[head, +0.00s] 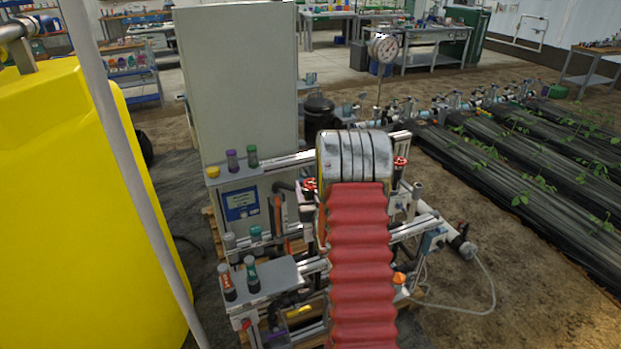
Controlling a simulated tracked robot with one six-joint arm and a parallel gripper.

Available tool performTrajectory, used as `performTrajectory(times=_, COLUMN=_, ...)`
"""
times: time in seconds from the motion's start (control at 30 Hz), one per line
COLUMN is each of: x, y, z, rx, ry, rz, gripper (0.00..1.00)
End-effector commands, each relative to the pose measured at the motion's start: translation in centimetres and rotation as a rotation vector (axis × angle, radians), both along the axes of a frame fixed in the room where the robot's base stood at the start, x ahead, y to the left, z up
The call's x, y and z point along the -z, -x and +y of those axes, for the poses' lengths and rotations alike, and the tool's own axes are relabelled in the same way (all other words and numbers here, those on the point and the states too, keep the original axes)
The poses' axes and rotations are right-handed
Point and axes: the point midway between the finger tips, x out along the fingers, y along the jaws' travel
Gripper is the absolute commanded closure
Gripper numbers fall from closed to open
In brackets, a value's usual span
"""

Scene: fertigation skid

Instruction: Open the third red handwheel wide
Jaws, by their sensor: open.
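Two small red handwheels show on the skid in the head view. One red handwheel (309,185) is just left of my arm, partly covered by it. Another red handwheel (400,162) is just right of my arm, near the end of the upper rail. I cannot tell which is the third, and others may be hidden behind my arm. My arm, with its red ribbed sleeve and metal rings, covers the middle of the skid. My gripper does not show, so its place relative to the handwheels is hidden.
A yellow tank (80,210) fills the left side, with a grey pole before it. A tall grey cabinet (240,80) stands behind the skid. Small shelves (275,272) hold coloured-capped bottles. A pale hose (470,308) loops on the ground at right. Planted beds (520,160) lie beyond.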

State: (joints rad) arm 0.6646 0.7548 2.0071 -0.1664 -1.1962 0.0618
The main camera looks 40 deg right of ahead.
Motion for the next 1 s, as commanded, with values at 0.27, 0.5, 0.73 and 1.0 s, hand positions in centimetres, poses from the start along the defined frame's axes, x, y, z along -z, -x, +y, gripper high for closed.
performTrajectory(times=0.27, x=0.0, y=-3.2, z=-1.7, rx=-0.001, ry=0.0, rz=-0.001, gripper=0.34)
performTrajectory(times=0.5, x=0.0, y=-4.6, z=-2.5, rx=-0.001, ry=0.0, rz=0.001, gripper=0.34)
performTrajectory(times=0.73, x=0.0, y=-4.7, z=-2.6, rx=0.0, ry=0.0, rz=0.001, gripper=0.34)
performTrajectory(times=1.0, x=0.0, y=-4.7, z=-2.6, rx=0.0, ry=0.0, rz=0.0, gripper=0.47)
